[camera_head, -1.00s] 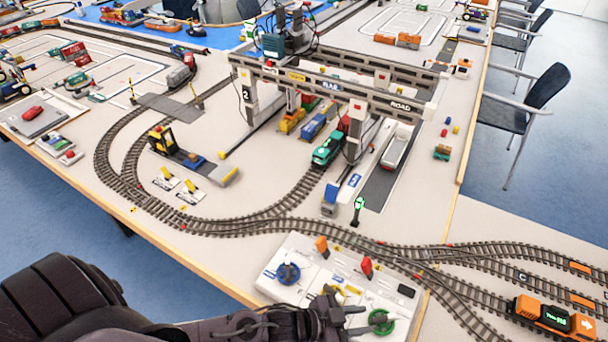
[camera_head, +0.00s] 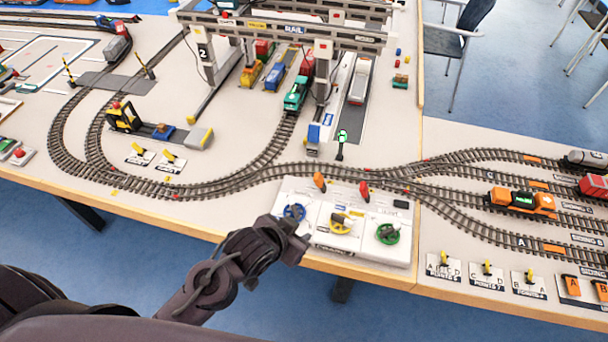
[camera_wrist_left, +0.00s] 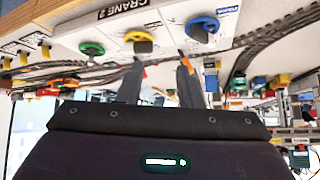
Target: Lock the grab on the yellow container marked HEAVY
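A yellow wagon or container (camera_head: 250,74) stands on the track under the gantry crane (camera_head: 285,30); I cannot read any HEAVY mark on it. The white control panel (camera_head: 320,243), marked CRANE 2 in the left wrist view, carries a blue wheel (camera_head: 294,211), a yellow wheel (camera_head: 340,222), a green wheel (camera_head: 387,233), an orange lever (camera_head: 319,181) and a red lever (camera_head: 364,191). My left gripper (camera_head: 297,238) is over the panel's front left part, near the blue and yellow wheels. In the left wrist view its fingers (camera_wrist_left: 160,64) are apart and empty. My right gripper is out of view.
Curved tracks (camera_head: 210,188) run behind the panel. A green signal (camera_head: 341,140) stands behind it. An orange locomotive (camera_head: 522,201) is on the tracks at right. Several point switches (camera_head: 487,275) line the table's front right edge.

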